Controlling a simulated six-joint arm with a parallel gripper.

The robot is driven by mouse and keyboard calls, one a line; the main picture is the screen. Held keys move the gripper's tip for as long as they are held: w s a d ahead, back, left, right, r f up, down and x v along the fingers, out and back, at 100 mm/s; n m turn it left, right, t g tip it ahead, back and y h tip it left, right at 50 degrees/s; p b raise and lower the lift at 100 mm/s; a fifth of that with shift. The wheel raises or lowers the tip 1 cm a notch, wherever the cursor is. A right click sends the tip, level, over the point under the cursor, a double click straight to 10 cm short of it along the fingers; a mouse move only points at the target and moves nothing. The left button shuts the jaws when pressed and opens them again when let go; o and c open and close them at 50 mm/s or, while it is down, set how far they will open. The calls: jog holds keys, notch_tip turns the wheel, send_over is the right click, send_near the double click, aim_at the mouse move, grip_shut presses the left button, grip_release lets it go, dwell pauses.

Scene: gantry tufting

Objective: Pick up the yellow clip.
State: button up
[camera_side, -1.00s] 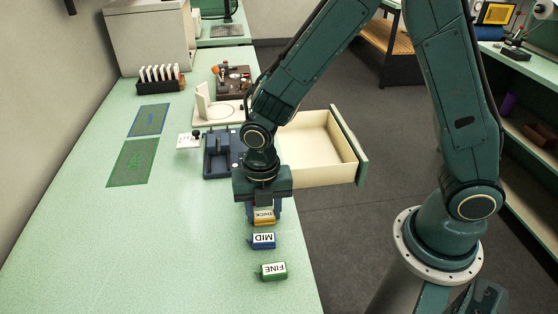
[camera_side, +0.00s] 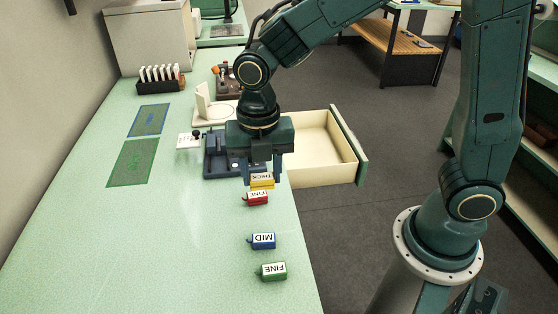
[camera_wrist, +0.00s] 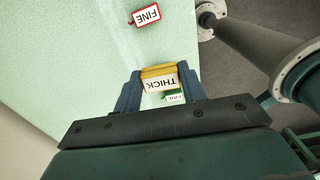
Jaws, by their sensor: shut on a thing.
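The yellow clip (camera_side: 262,181) with a white THICK label is between the fingers of my gripper (camera_side: 262,173) in the side view. My gripper is shut on it and holds it above the bench. In the wrist view the yellow clip (camera_wrist: 159,71) sits between the two dark blue fingers of my gripper (camera_wrist: 160,83), its label facing the camera.
A red clip (camera_side: 257,199), a blue MID clip (camera_side: 263,241) and a green FINE clip (camera_side: 272,271) lie on the bench. A dark blue fixture (camera_side: 218,160) stands behind my gripper. An open drawer (camera_side: 345,140) juts out to the right. The bench's left front is clear.

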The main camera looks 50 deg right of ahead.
aim_at(261, 174)
notch_tip(261, 174, up, 9)
dwell(0.3)
jog(key=shift+w+d, duration=0.1)
dwell(0.5)
